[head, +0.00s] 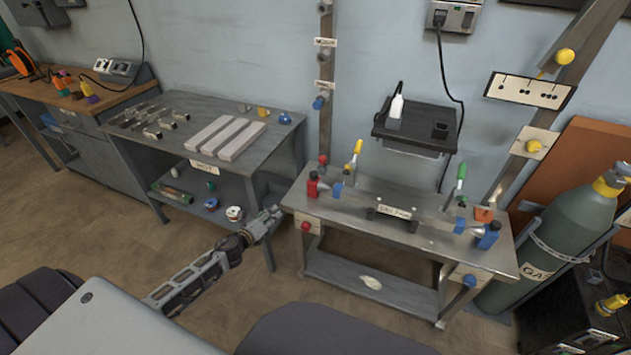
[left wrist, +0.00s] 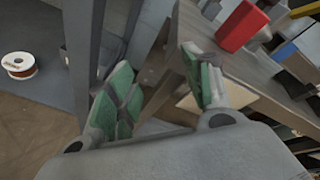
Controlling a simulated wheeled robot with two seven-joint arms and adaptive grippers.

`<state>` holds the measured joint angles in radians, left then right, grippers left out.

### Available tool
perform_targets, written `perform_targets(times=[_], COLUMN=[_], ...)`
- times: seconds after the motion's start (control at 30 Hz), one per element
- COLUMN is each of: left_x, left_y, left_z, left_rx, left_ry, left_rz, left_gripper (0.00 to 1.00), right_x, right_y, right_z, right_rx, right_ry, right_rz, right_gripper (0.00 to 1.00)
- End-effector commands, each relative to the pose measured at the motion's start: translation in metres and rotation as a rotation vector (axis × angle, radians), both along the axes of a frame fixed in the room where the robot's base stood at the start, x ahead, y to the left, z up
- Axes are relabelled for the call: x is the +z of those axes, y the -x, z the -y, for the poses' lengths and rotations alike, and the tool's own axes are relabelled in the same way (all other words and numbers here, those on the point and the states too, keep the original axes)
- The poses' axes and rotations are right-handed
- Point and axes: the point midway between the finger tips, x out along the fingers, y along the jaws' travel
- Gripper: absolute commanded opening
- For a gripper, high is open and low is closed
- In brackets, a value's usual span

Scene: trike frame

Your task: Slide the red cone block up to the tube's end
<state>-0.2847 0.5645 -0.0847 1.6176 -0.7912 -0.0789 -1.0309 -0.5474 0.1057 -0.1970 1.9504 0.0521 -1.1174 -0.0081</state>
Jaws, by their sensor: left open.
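A small red block (head: 313,185) stands at the left front corner of the steel workbench (head: 390,238). In the left wrist view the red block (left wrist: 242,25) is near the top, beyond my right-hand finger. My left gripper (head: 270,218) is open and empty, left of the bench and apart from the red block. In the left wrist view its green-padded fingers (left wrist: 160,88) are spread, with nothing between them. I cannot pick out a tube or its end on the bench. My right gripper is not in view.
A blue block (head: 338,190) and a yellow-handled tool (head: 354,160) stand beside the red block. A label plate (head: 394,211) sits mid-bench. An orange block (head: 483,214) and blue block (head: 488,236) are at the right end. A grey table (head: 245,164) stands left.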

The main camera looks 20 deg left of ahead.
Motion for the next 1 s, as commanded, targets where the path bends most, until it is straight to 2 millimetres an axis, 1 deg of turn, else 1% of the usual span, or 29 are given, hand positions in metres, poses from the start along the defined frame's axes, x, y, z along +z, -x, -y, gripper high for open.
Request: perform_targets(times=[0.03,0.2,0.5,0.8,1.0], left_x=[0.003,0.025,0.063,0.097,0.111], left_y=[-0.004,-0.015,-0.027,-0.03,-0.029], left_z=[0.002,0.013,0.036,0.064,0.076], left_rx=[-0.022,-0.093,-0.209,-0.306,-0.34], left_ry=[-0.036,-0.162,-0.386,-0.605,-0.695], left_rz=[0.02,0.088,0.213,0.338,0.389], left_gripper=[0.51,0.51,0.51,0.51,0.51], right_x=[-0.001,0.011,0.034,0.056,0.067], right_y=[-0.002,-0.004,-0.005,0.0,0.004], right_z=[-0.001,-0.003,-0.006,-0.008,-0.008], right_rx=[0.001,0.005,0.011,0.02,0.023], right_ry=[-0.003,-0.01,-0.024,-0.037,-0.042], right_rz=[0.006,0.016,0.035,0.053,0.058], right_gripper=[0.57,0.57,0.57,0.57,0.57])
